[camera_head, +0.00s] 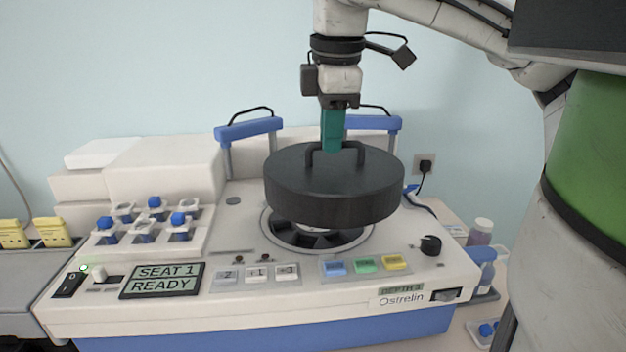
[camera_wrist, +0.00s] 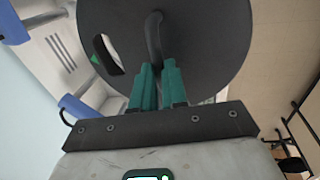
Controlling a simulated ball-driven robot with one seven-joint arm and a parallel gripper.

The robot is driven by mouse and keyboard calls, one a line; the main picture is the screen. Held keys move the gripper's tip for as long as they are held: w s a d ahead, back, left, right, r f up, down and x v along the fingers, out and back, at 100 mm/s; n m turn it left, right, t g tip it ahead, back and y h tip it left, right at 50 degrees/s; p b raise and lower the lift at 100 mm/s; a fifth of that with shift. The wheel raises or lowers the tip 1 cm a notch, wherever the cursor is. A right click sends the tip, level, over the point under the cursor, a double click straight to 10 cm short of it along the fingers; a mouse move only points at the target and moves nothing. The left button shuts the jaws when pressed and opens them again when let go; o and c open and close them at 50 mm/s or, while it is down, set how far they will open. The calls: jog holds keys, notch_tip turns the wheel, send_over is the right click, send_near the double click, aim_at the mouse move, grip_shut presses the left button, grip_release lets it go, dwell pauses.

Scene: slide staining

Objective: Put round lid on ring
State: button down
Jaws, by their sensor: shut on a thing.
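The round lid (camera_head: 330,185) is a thick dark grey disc with a handle on top. It hangs level above the ring (camera_head: 272,232), with a gap showing between them, and hides the ring's back part. Dark segments show inside the ring's opening. My gripper (camera_head: 333,148) points down and its teal fingers are shut on the lid's handle. In the wrist view the lid (camera_wrist: 205,45) fills the upper middle, and my gripper's fingers (camera_wrist: 158,75) close on its handle. A slot with a green mark shows in the lid there.
The ring is set in a white staining machine (camera_head: 225,260) with a display reading "SEAT 1 READY". Two blue handles (camera_head: 248,130) rise behind the lid. Blue-capped bottles (camera_head: 155,208) stand in a rack at the left. A black knob (camera_head: 431,245) is at the right.

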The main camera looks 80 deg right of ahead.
aim_at(315, 156)
jog(key=w+d+f, duration=0.1)
jog(key=d+f, duration=0.1)
jog(key=w+d+f, duration=0.1)
jog(key=d+f, duration=0.1)
jog(key=w+d+f, duration=0.2)
jog(key=shift+w+f, duration=0.1)
jog(key=shift+f, duration=0.25)
jog(key=shift+d+f, duration=0.15)
jog(key=shift+f, duration=1.55)
jog(key=shift+f, duration=0.15)
jog(key=c, duration=1.2)
grip_release()
jog(key=shift+o, duration=0.2)
jog(key=r, duration=0.4)
jog(key=a+r, duration=0.1)
jog(key=r, duration=0.3)
jog(key=a+r, duration=0.1)
jog(key=r, duration=0.3)
jog(key=shift+s+a, duration=0.1)
jog(key=shift+s, duration=0.3)
jog(key=shift+r+p, duration=0.1)
jog(key=shift+p, duration=0.2)
